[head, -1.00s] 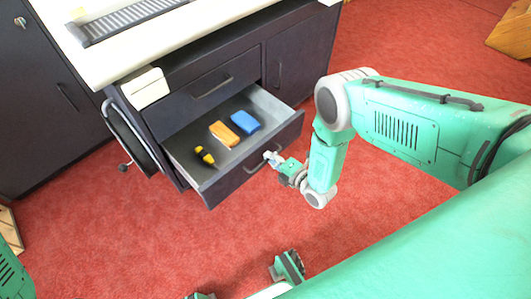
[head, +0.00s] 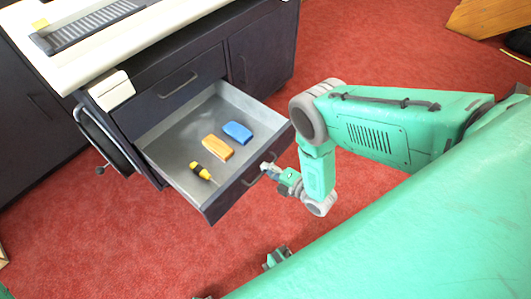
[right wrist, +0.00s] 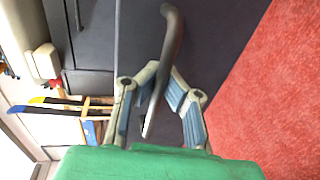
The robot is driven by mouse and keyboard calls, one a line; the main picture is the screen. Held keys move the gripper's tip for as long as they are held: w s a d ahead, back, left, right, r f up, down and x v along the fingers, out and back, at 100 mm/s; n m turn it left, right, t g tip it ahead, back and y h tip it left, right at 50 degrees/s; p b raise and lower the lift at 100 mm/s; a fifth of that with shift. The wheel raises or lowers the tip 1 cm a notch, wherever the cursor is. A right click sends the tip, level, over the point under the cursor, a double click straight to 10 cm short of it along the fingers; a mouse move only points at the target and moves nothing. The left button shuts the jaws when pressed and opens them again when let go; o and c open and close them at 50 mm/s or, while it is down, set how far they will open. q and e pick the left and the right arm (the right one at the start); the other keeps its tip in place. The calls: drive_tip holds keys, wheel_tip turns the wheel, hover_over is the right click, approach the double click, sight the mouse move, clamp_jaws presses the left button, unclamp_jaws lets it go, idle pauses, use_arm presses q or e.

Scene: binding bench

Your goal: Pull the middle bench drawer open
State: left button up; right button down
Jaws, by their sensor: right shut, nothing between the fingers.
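The bench drawer (head: 215,207) below the closed upper drawer (head: 165,98) stands well out from the cabinet, its inside showing. A bar handle (head: 254,180) is on its front; the handle (right wrist: 172,40) also shows in the right wrist view. My right gripper (head: 268,168) is at this handle. In the right wrist view, its fingers (right wrist: 163,78) are shut, with the handle bar crossing in front of them; whether they touch it is unclear.
In the drawer lie a yellow and black item (head: 200,172), an orange block (head: 217,148) and a blue block (head: 238,132). The pale bench top (head: 75,78) is above. Red floor (head: 120,245) is clear in front.

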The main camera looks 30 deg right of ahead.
drive_tip(key=c, duration=2.3)
unclamp_jaws()
drive_tip(key=shift+s+f, duration=0.15)
drive_tip(key=o, duration=0.7)
drive_tip(key=v, duration=1.1)
drive_tip(key=shift+s+d, duration=0.15)
drive_tip(key=shift+s, duration=0.2)
